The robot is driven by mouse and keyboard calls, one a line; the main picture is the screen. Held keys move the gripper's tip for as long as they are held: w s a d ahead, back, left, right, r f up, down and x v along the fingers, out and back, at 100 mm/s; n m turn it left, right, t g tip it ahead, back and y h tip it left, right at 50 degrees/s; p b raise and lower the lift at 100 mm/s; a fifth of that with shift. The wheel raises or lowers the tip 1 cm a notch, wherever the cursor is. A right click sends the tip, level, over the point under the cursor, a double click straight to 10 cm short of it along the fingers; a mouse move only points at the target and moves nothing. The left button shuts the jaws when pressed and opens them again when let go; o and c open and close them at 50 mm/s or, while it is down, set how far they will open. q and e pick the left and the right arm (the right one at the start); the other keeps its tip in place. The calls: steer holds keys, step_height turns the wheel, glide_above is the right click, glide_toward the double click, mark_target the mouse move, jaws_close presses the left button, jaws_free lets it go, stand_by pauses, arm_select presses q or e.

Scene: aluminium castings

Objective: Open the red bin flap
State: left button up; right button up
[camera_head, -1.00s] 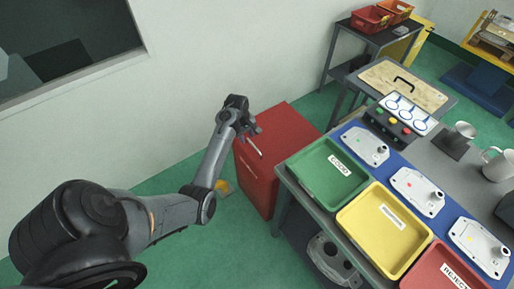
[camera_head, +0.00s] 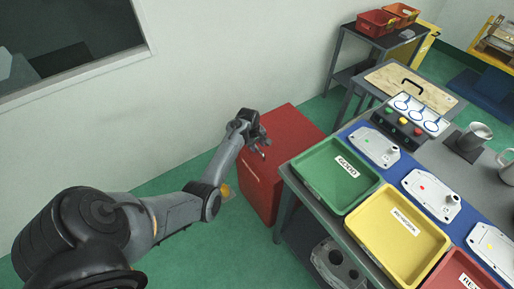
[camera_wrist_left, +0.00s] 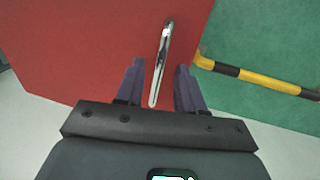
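The red bin (camera_head: 297,128) stands on the floor at the left end of the workbench, and its flap shows as a flat red face (camera_wrist_left: 75,45) in the left wrist view. A shiny metal bar handle (camera_wrist_left: 163,50) is on that face. My left gripper (camera_head: 264,149) is at the bin's upper front. In the left wrist view my left gripper (camera_wrist_left: 158,66) is open, with its two dark fingers apart on either side of the handle's lower part. I cannot tell whether either finger touches it. The flap appears shut. My right gripper is not in view.
The workbench right of the bin holds a green tray (camera_head: 325,195), a yellow tray (camera_head: 375,245) and a red tray (camera_head: 440,285). White castings lie on a blue mat behind them. A yellow-and-black bar (camera_wrist_left: 255,77) shows right of the flap. Green floor is clear in front.

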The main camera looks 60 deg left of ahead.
arm_select(q)
steer(key=shift+f, duration=0.25)
steer(key=shift+w, duration=0.1)
steer(key=shift+c, duration=0.3)
jaws_close()
